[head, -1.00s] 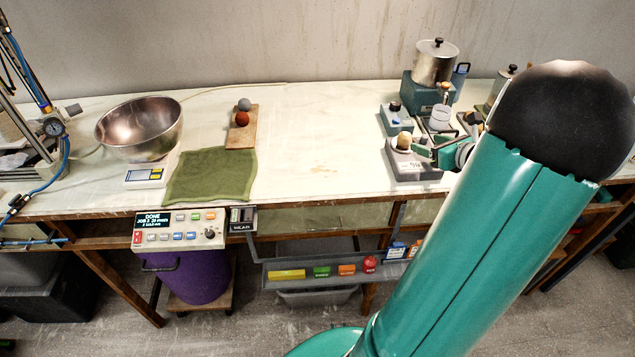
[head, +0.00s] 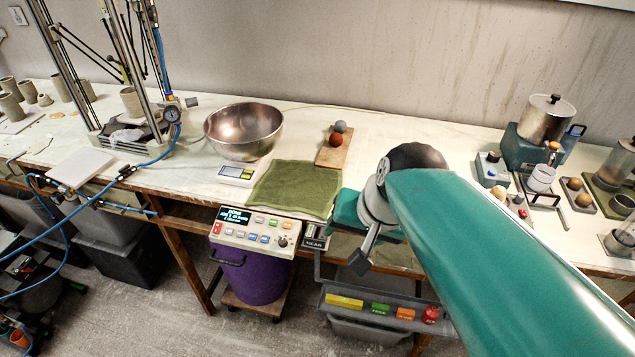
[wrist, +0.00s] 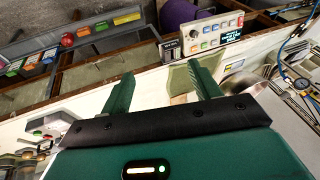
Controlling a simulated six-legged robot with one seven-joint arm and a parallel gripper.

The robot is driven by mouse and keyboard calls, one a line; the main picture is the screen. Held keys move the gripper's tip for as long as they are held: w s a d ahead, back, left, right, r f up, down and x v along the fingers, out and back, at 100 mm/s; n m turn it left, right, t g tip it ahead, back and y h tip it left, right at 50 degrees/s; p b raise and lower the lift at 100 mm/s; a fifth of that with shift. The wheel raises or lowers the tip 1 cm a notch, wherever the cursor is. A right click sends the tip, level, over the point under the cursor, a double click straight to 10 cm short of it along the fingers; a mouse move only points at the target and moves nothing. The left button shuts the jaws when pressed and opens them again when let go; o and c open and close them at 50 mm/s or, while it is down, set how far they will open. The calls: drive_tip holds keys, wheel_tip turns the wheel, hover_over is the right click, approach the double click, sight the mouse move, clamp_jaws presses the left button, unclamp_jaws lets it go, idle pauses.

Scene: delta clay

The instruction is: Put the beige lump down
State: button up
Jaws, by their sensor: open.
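A beige lump (head: 499,192) sits on a small grey block (head: 508,206) at the right of the bench in the head view. My gripper (wrist: 160,70) is open in the wrist view, its two teal fingers apart with nothing held between them. It is over the bench's front side, well to the left of the lump. In the head view my arm hides part of the gripper, and its fingertips are not clear there.
A green cloth (head: 293,188) lies in the middle, beside a metal bowl (head: 245,130). A wooden board (head: 333,152) holds a red-brown and a grey ball. A metal pot (head: 546,118) stands at back right. A control panel (head: 255,227) hangs at the front edge. The bench behind my arm is clear.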

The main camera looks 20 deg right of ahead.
drive_tip(key=s+n, duration=0.1)
drive_tip(key=s+a+r+n, duration=0.1)
drive_tip(key=n, duration=0.1)
drive_tip(key=s+a+n+h, duration=0.1)
drive_tip(key=n, duration=0.1)
drive_tip(key=shift+r+t, duration=0.15)
drive_tip(key=shift+t, duration=0.25)
drive_tip(key=shift+s, duration=0.1)
clamp_jaws()
idle(1.2)
